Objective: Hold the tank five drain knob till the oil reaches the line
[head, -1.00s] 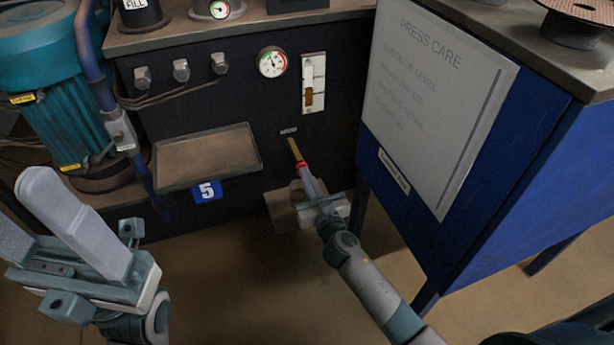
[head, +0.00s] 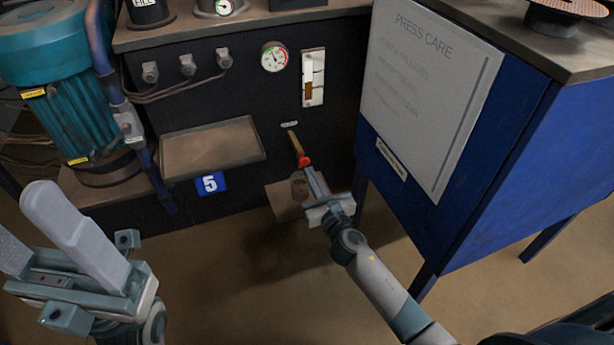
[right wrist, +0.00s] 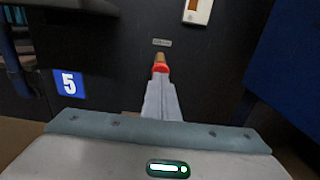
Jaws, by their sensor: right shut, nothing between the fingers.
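The tank five front (head: 240,100) is dark, with a blue number 5 plate (head: 211,184). The drain knob (head: 304,160) is red on a brass stem (head: 295,143); it also shows in the right wrist view (right wrist: 160,68). My right gripper (head: 311,172) is shut and empty, its fingertips right at the red knob; I cannot tell whether they touch it. The white sight gauge (head: 319,65) shows amber oil (head: 308,89) in its lower half; its line is too small to make out. My left gripper (head: 19,215) is open and empty at the lower left.
A tray shelf (head: 212,148) juts out left of the knob. A blue cabinet (head: 520,170) with a PRESS CARE board (head: 430,95) stands close on the right. A teal motor (head: 75,110) stands at the left.

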